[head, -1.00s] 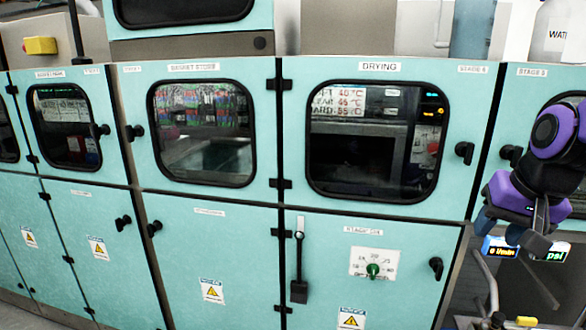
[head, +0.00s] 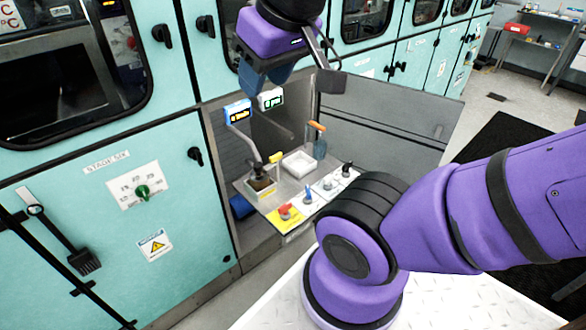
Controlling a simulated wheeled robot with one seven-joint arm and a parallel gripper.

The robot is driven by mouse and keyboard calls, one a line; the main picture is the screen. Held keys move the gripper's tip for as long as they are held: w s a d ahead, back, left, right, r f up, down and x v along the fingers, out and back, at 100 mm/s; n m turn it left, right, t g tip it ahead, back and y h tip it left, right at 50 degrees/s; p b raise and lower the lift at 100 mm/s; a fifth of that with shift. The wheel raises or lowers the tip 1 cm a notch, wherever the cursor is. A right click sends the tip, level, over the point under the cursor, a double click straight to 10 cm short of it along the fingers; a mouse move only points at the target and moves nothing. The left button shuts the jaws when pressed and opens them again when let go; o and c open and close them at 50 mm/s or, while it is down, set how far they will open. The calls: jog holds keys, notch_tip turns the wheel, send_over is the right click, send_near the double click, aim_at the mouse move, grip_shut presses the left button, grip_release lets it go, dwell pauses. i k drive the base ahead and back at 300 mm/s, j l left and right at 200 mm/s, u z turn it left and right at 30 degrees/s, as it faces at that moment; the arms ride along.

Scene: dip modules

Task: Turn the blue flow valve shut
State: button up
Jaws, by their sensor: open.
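A small blue knob (head: 308,197), which looks like the blue flow valve, stands on the pull-out shelf (head: 289,166) inside an open bay in the teal cabinet. It is too small to tell which way it is turned.
Near the blue knob are a red knob on a yellow plate (head: 287,213), a black-topped knob (head: 346,171), a white tray (head: 298,164) and an orange-handled tool (head: 318,138). An open door (head: 385,135) stands right of the bay. My arm crosses the right foreground.

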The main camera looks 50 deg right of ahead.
aim_at(309, 196)
jog(key=z, duration=1.1)
